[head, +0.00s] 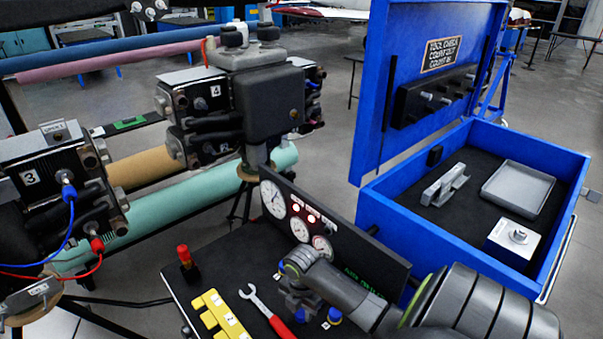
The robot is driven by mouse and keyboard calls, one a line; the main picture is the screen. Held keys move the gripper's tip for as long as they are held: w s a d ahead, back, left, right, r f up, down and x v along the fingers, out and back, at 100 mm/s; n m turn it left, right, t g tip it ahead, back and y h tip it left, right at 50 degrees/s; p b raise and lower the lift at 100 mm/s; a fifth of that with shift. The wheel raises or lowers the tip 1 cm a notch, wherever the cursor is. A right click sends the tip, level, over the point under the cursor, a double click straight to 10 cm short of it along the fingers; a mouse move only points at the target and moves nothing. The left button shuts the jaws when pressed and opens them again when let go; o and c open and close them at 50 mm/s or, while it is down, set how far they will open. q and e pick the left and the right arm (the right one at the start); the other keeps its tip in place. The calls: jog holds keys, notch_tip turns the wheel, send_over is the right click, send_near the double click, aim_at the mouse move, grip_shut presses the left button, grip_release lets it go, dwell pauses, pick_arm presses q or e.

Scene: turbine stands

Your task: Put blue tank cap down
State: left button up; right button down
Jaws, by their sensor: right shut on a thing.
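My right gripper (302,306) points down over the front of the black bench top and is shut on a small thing. I take this to be the blue tank cap, but the fingers hide most of it. A small round blue piece (334,316) with a pale rim shows just right of the fingertips, low under my wrist. I cannot tell whether it is part of what I hold. My left gripper is not in view.
A red-topped black piece (187,262) stands further left. The gauge panel (300,220) rises behind. An open blue toolbox (455,245) stands right.

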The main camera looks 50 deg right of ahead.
jog(key=c, duration=1.1)
grip_release()
jog(key=shift+f, duration=0.1)
